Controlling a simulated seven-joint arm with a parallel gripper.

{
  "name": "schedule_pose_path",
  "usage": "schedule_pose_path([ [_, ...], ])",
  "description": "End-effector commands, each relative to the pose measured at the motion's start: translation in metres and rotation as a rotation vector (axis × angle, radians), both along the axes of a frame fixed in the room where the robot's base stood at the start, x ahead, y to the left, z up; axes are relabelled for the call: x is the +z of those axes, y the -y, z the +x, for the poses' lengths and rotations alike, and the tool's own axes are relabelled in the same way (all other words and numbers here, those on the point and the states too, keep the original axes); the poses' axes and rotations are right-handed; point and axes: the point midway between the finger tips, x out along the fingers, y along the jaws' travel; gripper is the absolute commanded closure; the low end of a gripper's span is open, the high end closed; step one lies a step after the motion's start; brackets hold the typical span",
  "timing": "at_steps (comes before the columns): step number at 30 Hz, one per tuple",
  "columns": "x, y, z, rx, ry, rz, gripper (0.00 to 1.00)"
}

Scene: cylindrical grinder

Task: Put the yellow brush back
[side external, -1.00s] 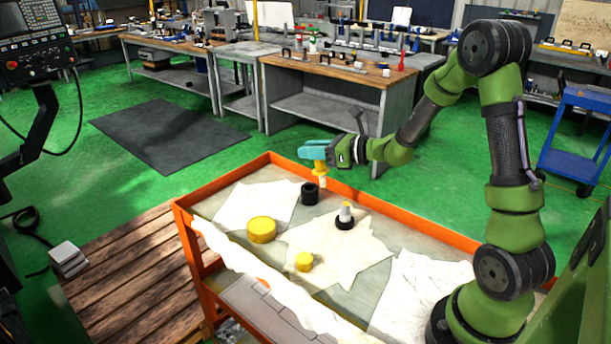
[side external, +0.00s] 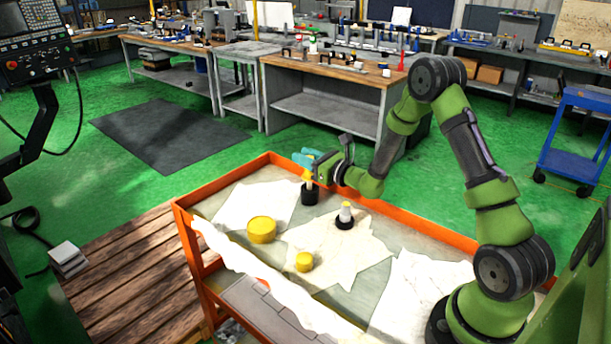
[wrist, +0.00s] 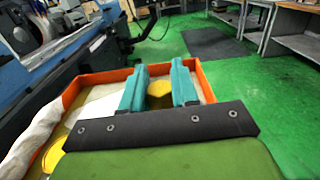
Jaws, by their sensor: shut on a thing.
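My gripper (side external: 309,160), with teal fingers, is shut on the yellow brush (side external: 308,176) at the back edge of the cart. The brush hangs upright, pale end down, right at the mouth of a black cup (side external: 310,195). Its lower tip overlaps the cup in this view; I cannot tell how deep it is inside. In the wrist view the brush's round yellow top (wrist: 159,88) shows between the two fingers (wrist: 157,70). The fingers hide part of the brush, and the black cup is not visible there.
The orange-rimmed cart (side external: 400,213) also holds a second black holder (side external: 344,224) with a white, yellow-topped piece in it, a large yellow tin (side external: 261,230) and a small one (side external: 304,262). Pale cloths (side external: 420,285) lie beneath. A workbench (side external: 325,95) stands behind.

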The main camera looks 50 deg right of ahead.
Motion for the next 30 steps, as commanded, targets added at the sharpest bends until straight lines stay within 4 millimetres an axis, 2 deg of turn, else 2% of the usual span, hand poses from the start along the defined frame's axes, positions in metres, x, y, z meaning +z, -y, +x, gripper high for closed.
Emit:
schedule_pose_path([
  [1, -0.010, 0.000, 0.000, 0.001, -0.003, 0.002, 1.00],
  [5, -0.023, 0.000, 0.000, 0.000, 0.000, 0.001, 1.00],
  [14, -0.024, 0.000, 0.000, 0.000, 0.001, 0.000, 1.00],
  [24, -0.034, 0.000, 0.000, 0.000, 0.000, 0.000, 1.00],
  [25, -0.034, 0.000, 0.000, 0.001, 0.001, -0.001, 0.66],
  [29, -0.034, 0.000, 0.000, 0.001, 0.000, 0.000, 0.46],
  [30, -0.034, 0.000, 0.000, 0.001, 0.000, 0.000, 0.45],
])
